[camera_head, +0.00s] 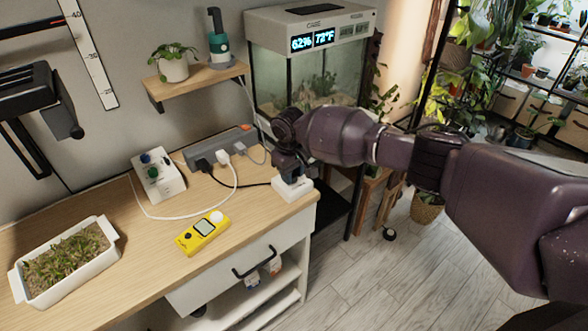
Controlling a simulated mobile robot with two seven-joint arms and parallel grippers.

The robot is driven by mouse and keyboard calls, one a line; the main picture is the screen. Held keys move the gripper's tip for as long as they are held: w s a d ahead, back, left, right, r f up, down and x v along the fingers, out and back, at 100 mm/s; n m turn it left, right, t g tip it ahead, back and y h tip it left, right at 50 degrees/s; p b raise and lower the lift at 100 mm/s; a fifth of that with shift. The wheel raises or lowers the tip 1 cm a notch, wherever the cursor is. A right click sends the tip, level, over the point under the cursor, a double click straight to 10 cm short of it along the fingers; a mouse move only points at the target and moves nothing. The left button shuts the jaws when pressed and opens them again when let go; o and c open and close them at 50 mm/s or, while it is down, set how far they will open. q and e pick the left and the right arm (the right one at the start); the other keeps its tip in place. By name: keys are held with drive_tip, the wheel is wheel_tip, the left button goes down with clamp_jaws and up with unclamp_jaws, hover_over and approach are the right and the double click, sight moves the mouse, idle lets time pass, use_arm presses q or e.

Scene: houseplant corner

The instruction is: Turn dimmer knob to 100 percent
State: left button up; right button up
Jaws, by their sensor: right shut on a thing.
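A small white box (293,189), likely the dimmer, sits at the right front corner of the wooden bench, with a black cable running to it. My right gripper (289,173) points down onto its top from the right. It is shut on what is likely the dimmer knob; the fingers and wrist hide the knob, so its angle and any scale marks cannot be read. My left gripper is not in view.
A yellow meter (203,233) and a white planter (66,261) lie left. A glass tank (318,80) stands behind my right arm.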

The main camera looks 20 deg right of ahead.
drive_tip(key=shift+r+m+p, duration=0.2)
drive_tip(key=shift+m+p, duration=0.45)
drive_tip(key=shift+m, duration=0.35)
drive_tip(key=shift+a+m+p, duration=0.1)
drive_tip(key=shift+m+p, duration=0.3)
drive_tip(key=shift+m, duration=0.1)
drive_tip(key=m+p, duration=0.2)
drive_tip(key=m, duration=0.1)
drive_tip(key=shift+f, duration=0.1)
drive_tip(key=m+p, duration=0.1)
drive_tip(key=m, duration=0.2)
drive_tip(key=shift+p, duration=0.35)
drive_tip(key=shift+m+g+p, duration=0.3)
drive_tip(key=shift+m+p, duration=0.05)
drive_tip(key=shift+m, duration=0.65)
drive_tip(key=m, duration=0.2)
drive_tip(key=shift+f+m+p, duration=0.1)
drive_tip(key=shift+m+p, duration=0.2)
drive_tip(key=shift+p, duration=0.05)
drive_tip(key=shift+w+m, duration=0.1)
drive_tip(key=shift+m, duration=0.3)
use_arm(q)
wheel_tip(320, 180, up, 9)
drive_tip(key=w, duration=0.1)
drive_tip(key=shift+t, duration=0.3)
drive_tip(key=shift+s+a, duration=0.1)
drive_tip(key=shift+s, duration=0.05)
use_arm(e)
drive_tip(key=shift+m, duration=0.3)
